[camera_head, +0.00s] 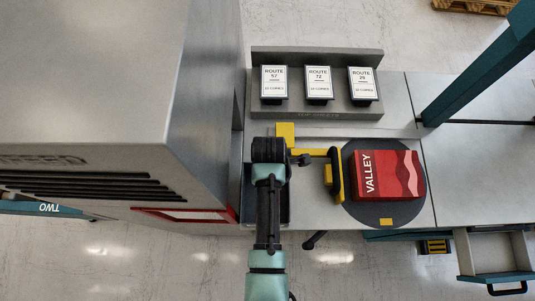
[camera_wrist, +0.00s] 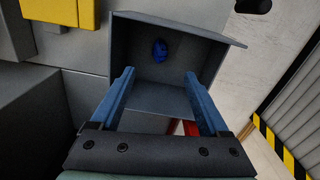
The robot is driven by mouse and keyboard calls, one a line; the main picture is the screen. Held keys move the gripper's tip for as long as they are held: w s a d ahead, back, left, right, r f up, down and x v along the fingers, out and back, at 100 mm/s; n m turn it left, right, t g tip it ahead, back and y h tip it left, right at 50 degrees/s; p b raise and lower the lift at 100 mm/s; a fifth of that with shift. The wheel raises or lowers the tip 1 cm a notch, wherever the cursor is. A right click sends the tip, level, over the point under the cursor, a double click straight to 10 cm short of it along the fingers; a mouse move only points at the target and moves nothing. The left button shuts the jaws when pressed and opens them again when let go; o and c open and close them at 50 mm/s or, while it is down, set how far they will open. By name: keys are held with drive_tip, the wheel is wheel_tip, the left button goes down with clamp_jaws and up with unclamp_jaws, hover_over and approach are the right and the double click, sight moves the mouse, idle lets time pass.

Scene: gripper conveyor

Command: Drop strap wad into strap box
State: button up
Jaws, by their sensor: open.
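The strap wad (camera_wrist: 160,50) is a small crumpled blue lump. In the wrist view it lies inside a dark grey open box, which looks like the strap box (camera_wrist: 130,45), against its far part. My gripper (camera_wrist: 158,80) is open, its two blue fingers spread over the near part of the box, with nothing between them. The wad is apart from both fingertips. In the head view the dark box (camera_head: 283,208) shows only partly beside my arm; the wad and fingers are hidden there.
A red VALLEY package (camera_head: 385,175) sits on a dark round plate (camera_head: 370,218) beside a yellow bracket (camera_head: 328,172). Several route cards stand in a grey rack (camera_head: 340,112) behind. A large grey machine (camera_head: 110,80) stands close on the left.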

wheel_tip(320, 180, up, 13)
drive_tip(key=b, duration=0.1)
drive_tip(key=shift+f, duration=0.15)
idle(0.5)
drive_tip(key=w+r+m+t+b, duration=0.2)
drive_tip(key=w+r+m+t, duration=0.3)
drive_tip(key=w+r, duration=0.5)
drive_tip(key=w+r+m+t+b, duration=0.15)
drive_tip(key=w+r+t, duration=0.25)
drive_tip(key=r, duration=0.4)
drive_tip(key=w+r+m+t, duration=0.3)
drive_tip(key=w+r+t, duration=0.15)
drive_tip(key=r, duration=0.45)
drive_tip(key=s+r+m+t+b, duration=0.1)
drive_tip(key=s+r+m+t, duration=0.2)
drive_tip(key=r, duration=0.6)
drive_tip(key=s+r+m+t, duration=0.1)
drive_tip(key=r+m+t, duration=0.1)
drive_tip(key=r+t, duration=0.5)
drive_tip(key=s+r+m+t, duration=0.2)
drive_tip(key=s+r, duration=0.3)
drive_tip(key=r, duration=0.2)
drive_tip(key=s+r+m+t+b, duration=0.1)
drive_tip(key=s+r+m+t, duration=0.1)
drive_tip(key=s+r, duration=0.3)
wheel_tip(320, 180, up, 3)
drive_tip(key=shift+s+r+m, duration=0.2)
drive_tip(key=shift+s+m, duration=0.1)
drive_tip(key=shift+m, duration=0.15)
